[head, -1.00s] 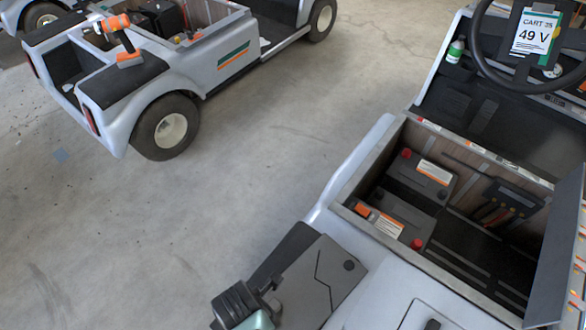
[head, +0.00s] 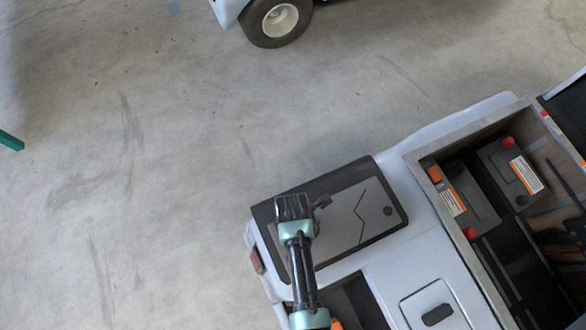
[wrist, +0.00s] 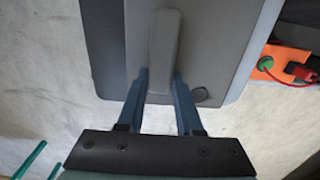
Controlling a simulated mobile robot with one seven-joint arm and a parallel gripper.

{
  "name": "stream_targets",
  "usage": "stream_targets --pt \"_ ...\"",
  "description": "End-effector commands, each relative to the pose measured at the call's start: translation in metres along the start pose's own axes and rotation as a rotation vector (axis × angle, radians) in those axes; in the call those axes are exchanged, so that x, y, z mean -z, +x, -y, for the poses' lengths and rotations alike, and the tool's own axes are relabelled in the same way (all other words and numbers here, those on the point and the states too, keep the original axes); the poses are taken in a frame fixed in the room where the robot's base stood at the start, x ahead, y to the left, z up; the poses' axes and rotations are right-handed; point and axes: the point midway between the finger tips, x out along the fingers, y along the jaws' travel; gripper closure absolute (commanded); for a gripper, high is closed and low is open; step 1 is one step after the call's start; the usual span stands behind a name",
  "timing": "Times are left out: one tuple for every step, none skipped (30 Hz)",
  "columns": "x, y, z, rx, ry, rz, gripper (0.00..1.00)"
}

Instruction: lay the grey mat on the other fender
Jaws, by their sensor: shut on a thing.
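The grey mat (head: 348,222) is over a dark-topped fender of the near cart (head: 405,265) in the head view. It has a dark zigzag line and a dark round spot. My gripper (head: 293,212) is above its left end. In the wrist view the mat (wrist: 218,45) fills the upper middle, and my gripper (wrist: 160,78) is shut on its raised grey ridge (wrist: 165,40). I cannot tell whether the mat touches the fender or is lifted. The cart's other fender is not clearly seen; my arm and the lower frame edge cut off that side.
An open battery bay (head: 480,200) with dark batteries lies right of the fender. An orange object with green and red parts (wrist: 285,62) shows right in the wrist view. A second cart's wheel (head: 278,20) is at the top. The concrete floor (head: 130,170) left is mostly clear.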

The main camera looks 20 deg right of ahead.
Motion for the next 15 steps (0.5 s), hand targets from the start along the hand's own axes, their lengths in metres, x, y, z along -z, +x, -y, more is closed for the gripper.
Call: stream_targets --pt "-0.0006 0.0075 -0.001 0.0 0.0 0.001 1.0" --pt "-0.0007 0.0103 -0.0013 -0.002 0.0 0.002 1.0" --pt "-0.0007 0.0133 -0.001 -0.002 0.0 0.002 1.0" --pt "-0.0007 0.0146 -0.0009 -0.001 0.0 0.002 1.0" --pt "-0.0007 0.0152 -0.001 -0.002 0.0 0.002 1.0" --pt "-0.0007 0.0155 -0.0011 -0.002 0.0 0.002 1.0" --pt "-0.0007 0.0153 -0.0011 -0.003 0.0 0.002 1.0" --pt "-0.0007 0.0151 -0.0012 -0.003 0.0 0.002 1.0" --pt "-0.0007 0.015 -0.0012 -0.003 0.0 0.002 1.0" --pt "-0.0007 0.0149 -0.0011 -0.003 0.0 0.002 1.0" --pt "-0.0007 0.0149 -0.0011 -0.003 0.0 0.002 1.0" --pt "-0.0006 0.015 -0.0011 -0.003 0.0 0.002 1.0" --pt "-0.0006 0.0156 -0.0011 -0.003 0.0 0.002 1.0" --pt "-0.0006 0.0165 -0.0011 -0.003 0.0 0.002 1.0" --pt "-0.0001 0.0164 -0.0003 -0.001 0.0 0.0 0.58"
